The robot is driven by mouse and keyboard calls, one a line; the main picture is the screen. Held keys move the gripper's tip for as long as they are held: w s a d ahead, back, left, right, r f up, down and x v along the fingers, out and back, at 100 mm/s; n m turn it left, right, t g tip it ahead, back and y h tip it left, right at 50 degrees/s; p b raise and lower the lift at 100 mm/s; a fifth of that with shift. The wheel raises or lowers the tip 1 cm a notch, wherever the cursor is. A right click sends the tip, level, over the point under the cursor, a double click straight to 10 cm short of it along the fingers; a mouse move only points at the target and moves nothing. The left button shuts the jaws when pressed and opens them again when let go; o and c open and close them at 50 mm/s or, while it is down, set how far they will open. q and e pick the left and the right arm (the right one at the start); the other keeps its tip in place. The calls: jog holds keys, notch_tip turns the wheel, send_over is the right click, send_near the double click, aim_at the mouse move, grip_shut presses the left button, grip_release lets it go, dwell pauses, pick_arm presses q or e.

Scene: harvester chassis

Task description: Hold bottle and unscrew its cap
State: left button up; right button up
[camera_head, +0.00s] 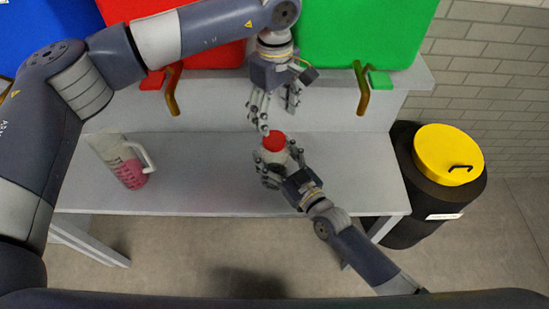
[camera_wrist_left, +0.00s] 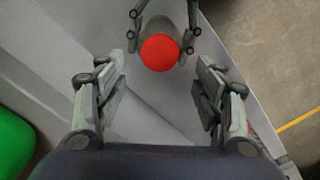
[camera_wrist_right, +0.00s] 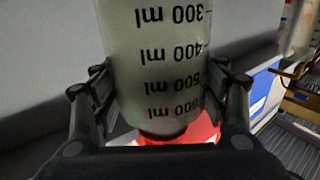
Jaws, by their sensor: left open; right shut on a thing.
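The bottle has a red cap (camera_head: 274,141) on top and stands over the grey bench in the head view. My right gripper (camera_head: 272,172) is shut on the bottle's body from the lower right. My left gripper (camera_head: 268,112) is open and empty, above and slightly left of the cap. In the left wrist view the cap (camera_wrist_left: 160,52) lies ahead between the open fingers, apart from them.
A measuring jug (camera_head: 122,162) with pink liquid stands on the left of the bench (camera_head: 205,185). Red and green containers with taps (camera_head: 172,92) sit on the shelf behind. A black bin with a yellow lid (camera_head: 448,155) stands at right. The bench between jug and bottle is clear.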

aim_at(274, 138)
pick_arm(q)
jog(key=m, duration=0.4)
jog(key=shift+m, duration=0.3)
jog(key=m, duration=0.4)
jog(key=shift+f, duration=4)
jog(key=shift+c, duration=0.4)
